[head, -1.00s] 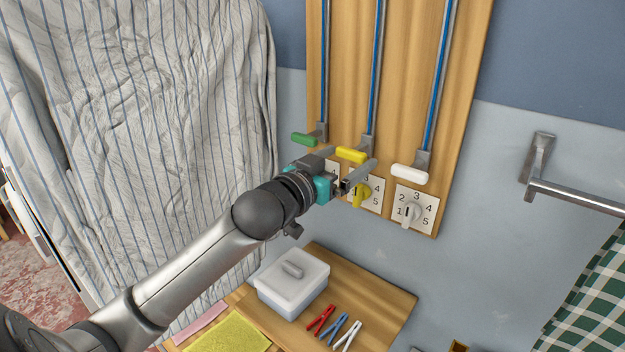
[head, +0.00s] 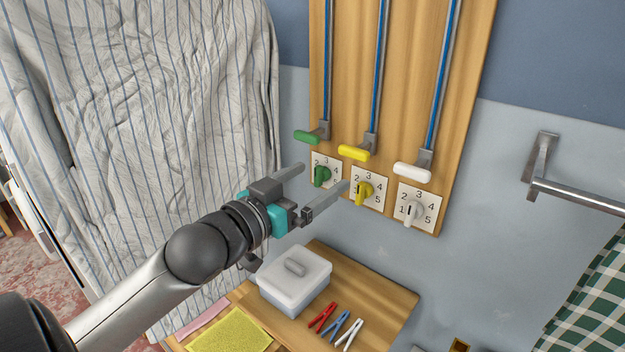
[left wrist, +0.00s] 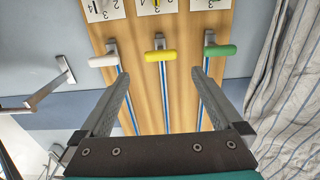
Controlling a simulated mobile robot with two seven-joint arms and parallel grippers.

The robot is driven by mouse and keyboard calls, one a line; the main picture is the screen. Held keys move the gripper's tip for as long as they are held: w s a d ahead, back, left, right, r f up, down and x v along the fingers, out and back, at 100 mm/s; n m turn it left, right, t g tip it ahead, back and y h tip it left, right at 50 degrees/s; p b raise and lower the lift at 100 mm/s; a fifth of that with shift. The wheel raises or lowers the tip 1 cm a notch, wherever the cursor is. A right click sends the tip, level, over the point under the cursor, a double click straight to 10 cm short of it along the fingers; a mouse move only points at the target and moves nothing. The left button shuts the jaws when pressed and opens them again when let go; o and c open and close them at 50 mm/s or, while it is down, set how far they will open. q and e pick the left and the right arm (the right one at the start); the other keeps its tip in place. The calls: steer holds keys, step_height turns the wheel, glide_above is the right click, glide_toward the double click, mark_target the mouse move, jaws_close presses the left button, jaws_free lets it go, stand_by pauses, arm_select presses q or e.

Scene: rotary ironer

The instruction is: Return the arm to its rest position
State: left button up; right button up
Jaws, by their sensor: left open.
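My left gripper (head: 318,188) is open and empty in the head view, in front of the wooden panel and apart from it. Its fingers point toward the dials. The green dial (head: 322,175), yellow dial (head: 364,191) and white dial (head: 411,211) sit on number plates at the panel's lower end. Above them are the green lever (head: 307,136), yellow lever (head: 354,152) and white lever (head: 412,172), each at the bottom of its blue slot. In the left wrist view the two open fingers (left wrist: 166,85) frame the panel, with the yellow lever (left wrist: 160,56) between them and nothing held. My right gripper is out of view.
Below the panel, a wooden shelf (head: 388,300) holds a lidded white box (head: 294,280), several clothespins (head: 340,328) and a yellow cloth (head: 230,333). A striped sheet (head: 150,100) hangs at left. A metal rail (head: 575,192) and a green checked cloth (head: 595,295) are at right.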

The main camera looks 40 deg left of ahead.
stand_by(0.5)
arm_select(q)
steer(key=s+d+f+g+y, duration=0.15)
steer(key=s+f+g, duration=0.25)
steer(key=f, duration=0.6)
steer(key=s+d+f+g, duration=0.3)
steer(key=s+f+g, duration=0.15)
steer(key=f, duration=0.55)
steer(key=s+d+f+m+g, duration=0.1)
steer(key=s+d+f+g, duration=0.65)
steer(key=s, duration=0.55)
step_height(320, 180, down, 25)
steer(key=s, duration=0.2)
steer(key=s+a+f+g, duration=0.1)
steer(key=s+a+f, duration=0.1)
steer(key=s+f, duration=1)
steer(key=shift+s+a+f+m, duration=0.15)
steer(key=shift+s+a+m, duration=0.15)
steer(key=shift+s, duration=1.05)
